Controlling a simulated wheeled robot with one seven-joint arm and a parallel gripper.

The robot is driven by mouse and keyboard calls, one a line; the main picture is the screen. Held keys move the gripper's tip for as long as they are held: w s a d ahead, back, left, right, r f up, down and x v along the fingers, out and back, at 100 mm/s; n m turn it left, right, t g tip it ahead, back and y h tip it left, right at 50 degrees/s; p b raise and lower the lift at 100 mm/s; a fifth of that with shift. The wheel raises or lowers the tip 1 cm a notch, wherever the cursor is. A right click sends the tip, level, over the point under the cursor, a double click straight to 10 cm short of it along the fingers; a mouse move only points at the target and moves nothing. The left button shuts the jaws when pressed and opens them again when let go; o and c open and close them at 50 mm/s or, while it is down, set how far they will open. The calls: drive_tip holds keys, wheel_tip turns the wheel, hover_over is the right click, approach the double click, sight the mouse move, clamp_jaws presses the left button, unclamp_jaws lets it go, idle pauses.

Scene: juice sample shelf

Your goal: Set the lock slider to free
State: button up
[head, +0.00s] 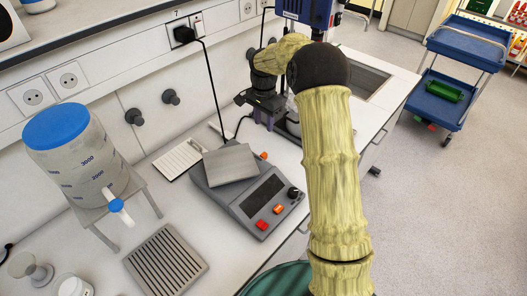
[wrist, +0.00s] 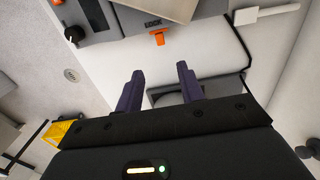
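The lock slider is a small orange tab beside the word LOCK on the edge of a grey device, seen in the wrist view (wrist: 158,38). In the head view the orange tab (head: 263,155) shows at the device's back right edge. The grey device (head: 235,196) has a flat plate on top, a dark display, a black knob and red and orange buttons. My gripper (wrist: 160,88) is open, with two dark fingers apart and nothing between them. The tab lies beyond the fingertips, apart from them.
A blue-topped stand (head: 311,12) is close behind my gripper. A black cable (head: 211,85) runs from the wall socket down behind the device. A notepad (head: 180,158), a ribbed grey tray (head: 166,262) and a blue-lidded tank (head: 75,155) stand left on the bench.

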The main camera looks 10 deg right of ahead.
sight(263, 154)
wheel_tip(263, 154, down, 15)
drive_tip(key=p, duration=0.4)
drive_tip(key=shift+f, duration=0.1)
drive_tip(key=shift+c, duration=0.2)
clamp_jaws()
